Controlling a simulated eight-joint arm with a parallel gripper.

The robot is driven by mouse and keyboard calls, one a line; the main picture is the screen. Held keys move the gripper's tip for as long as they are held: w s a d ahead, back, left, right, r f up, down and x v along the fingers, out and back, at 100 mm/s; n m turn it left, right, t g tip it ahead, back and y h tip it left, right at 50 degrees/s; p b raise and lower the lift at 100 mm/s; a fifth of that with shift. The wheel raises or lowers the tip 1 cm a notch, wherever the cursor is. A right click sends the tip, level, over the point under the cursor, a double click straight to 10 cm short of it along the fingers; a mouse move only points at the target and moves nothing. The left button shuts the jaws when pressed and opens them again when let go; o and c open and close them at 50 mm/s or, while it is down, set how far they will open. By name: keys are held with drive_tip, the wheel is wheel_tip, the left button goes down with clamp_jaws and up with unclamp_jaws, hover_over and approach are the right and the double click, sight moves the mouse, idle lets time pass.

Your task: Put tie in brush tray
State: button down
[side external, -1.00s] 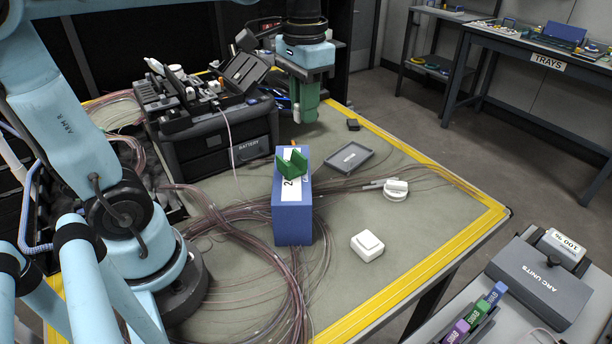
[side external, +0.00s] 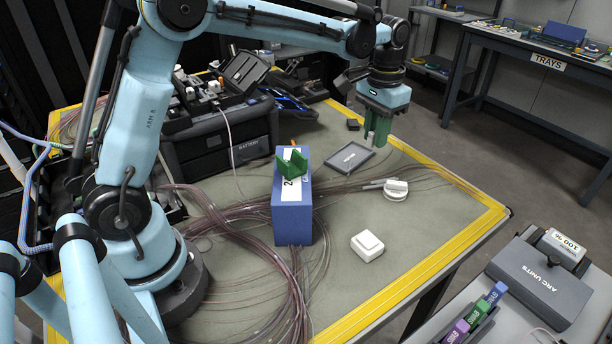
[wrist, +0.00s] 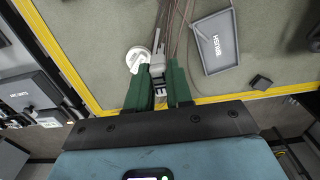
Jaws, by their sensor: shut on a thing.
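My gripper (side external: 377,136) has green fingers pointing down, raised above the table just right of the brush tray as the side view shows it. In the wrist view the fingers (wrist: 160,84) are close together with a small dark and grey piece between them. This is probably the tie (wrist: 158,93), but it is too small and hidden to identify surely. The brush tray (side external: 349,158) is a shallow grey tray lying flat on the table. In the wrist view it (wrist: 213,58) lies to the right of the fingers, labelled BRUSH, with nothing visible in it.
A round white device (side external: 395,190) with a grey rod lies near the tray. A small black block (side external: 352,124) sits behind it. A blue box (side external: 291,212) with a green holder, a white box (side external: 367,246) and the black battery case (side external: 232,140) stand nearby. Loose fibres cross the table.

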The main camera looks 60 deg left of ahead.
hover_over(349, 158)
wheel_tip(349, 158, down, 7)
drive_tip(key=shift+f, duration=2.1)
drive_tip(key=shift+f, duration=0.15)
drive_tip(key=c, duration=1.3)
unclamp_jaws()
wheel_tip(349, 158, up, 12)
drive_tip(key=shift+r, duration=0.2)
